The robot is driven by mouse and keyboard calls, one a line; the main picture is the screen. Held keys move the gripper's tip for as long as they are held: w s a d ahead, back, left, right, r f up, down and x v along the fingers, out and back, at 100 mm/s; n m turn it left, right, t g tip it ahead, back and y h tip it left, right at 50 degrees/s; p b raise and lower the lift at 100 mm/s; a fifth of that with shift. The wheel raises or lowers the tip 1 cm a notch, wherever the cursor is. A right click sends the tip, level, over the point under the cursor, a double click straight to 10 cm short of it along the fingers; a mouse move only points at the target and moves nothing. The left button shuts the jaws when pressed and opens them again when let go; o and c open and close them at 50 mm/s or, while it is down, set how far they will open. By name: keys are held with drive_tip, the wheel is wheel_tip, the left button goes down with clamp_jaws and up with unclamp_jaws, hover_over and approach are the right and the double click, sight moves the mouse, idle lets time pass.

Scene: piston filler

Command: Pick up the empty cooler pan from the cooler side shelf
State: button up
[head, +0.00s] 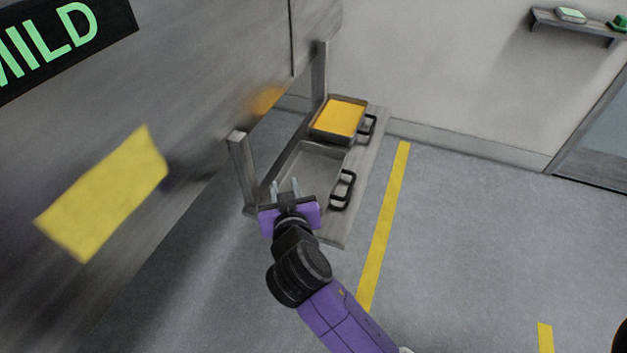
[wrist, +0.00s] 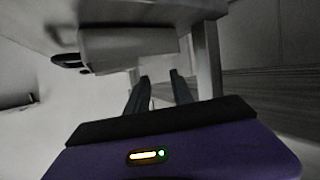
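The empty cooler pan (head: 310,166) is a shallow grey tray on the near part of the low side shelf (head: 368,160). Its black loop handle (head: 343,190) sticks out on the right side. My gripper (head: 285,184) appears at the pan's near left end in the head view, with its two fingers apart and nothing between them. I cannot tell whether it touches the pan. In the wrist view the open fingers (wrist: 160,78) point at a pale box-like shape (wrist: 130,48), probably the pan, with a dark handle (wrist: 68,62) at its left.
A second pan (head: 340,118) filled with yellow stands just behind on the shelf, with its own black handle. Grey posts (head: 243,170) rise at the shelf's left side under the large grey machine (head: 200,80). Open floor with a yellow line (head: 385,225) lies to the right.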

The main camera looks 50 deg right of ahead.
sight(319, 178)
drive_tip(key=s+d+m+g+h, duration=0.1)
drive_tip(key=s+d+m+g, duration=0.1)
drive_tip(key=s+d+f+m+g+h, duration=0.1)
drive_tip(key=s+d+m+g, duration=0.1)
drive_tip(key=s+d+m+g+h, duration=0.2)
drive_tip(key=m, duration=0.1)
drive_tip(key=shift+d+f+g, duration=0.15)
drive_tip(key=shift+d+g, duration=0.15)
drive_tip(key=shift+d, duration=0.05)
drive_tip(key=p+x, duration=0.1)
drive_tip(key=x, duration=0.6)
drive_tip(key=shift+s+d+f, duration=0.1)
drive_tip(key=shift+d+f, duration=0.05)
drive_tip(key=shift+f, duration=0.1)
clamp_jaws()
idle(0.7)
